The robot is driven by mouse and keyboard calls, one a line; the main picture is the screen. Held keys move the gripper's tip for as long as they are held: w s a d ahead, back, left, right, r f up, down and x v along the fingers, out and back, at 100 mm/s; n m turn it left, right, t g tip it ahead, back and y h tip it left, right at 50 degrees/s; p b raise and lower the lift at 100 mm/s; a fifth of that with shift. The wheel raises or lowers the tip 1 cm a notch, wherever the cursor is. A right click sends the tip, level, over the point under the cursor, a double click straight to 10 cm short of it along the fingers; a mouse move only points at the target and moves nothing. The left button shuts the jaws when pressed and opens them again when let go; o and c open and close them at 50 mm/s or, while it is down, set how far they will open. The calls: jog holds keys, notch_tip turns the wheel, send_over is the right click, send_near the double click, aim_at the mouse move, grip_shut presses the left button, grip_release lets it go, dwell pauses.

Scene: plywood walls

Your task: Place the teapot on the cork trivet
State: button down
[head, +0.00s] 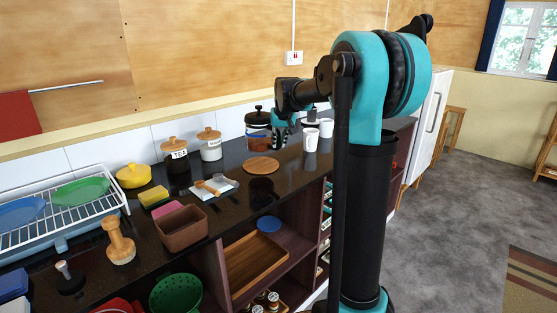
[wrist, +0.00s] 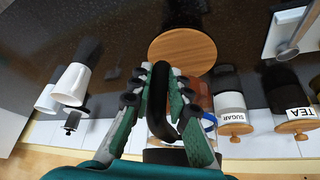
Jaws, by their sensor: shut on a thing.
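The teapot (head: 257,133) is a glass pot with a black lid and amber contents, at the back of the dark counter. My gripper (head: 281,136) is at its right side, shut on its black handle. In the wrist view the handle (wrist: 164,108) passes between the fingers of my gripper (wrist: 160,88), which hide part of the pot. The round cork trivet (head: 262,165) lies flat and bare on the counter, in front of the teapot; it also shows in the wrist view (wrist: 182,48). I cannot tell whether the teapot touches the counter.
White mugs (head: 310,139) stand to the right of my gripper. The sugar jar (head: 210,147) and tea jar (head: 175,156) stand left of the teapot. A white spoon rest (head: 214,188) lies left of the trivet.

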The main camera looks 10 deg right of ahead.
jog(key=shift+f, duration=3.8)
jog(key=c, duration=1.4)
grip_release()
jog(key=shift+c, duration=0.2)
jog(key=v, duration=1.2)
jog(key=s+d+f, duration=0.1)
jog(key=s+f, duration=1.2)
jog(key=s, duration=0.3)
jog(key=s+d+f+g, duration=0.1)
jog(key=s+d+f, duration=0.1)
jog(key=s+f, duration=1)
jog(key=s, duration=0.5)
jog(key=shift+d+f+m, duration=0.2)
jog(key=shift+f+m, duration=0.1)
jog(key=shift+f, duration=0.1)
jog(key=shift+s, duration=0.15)
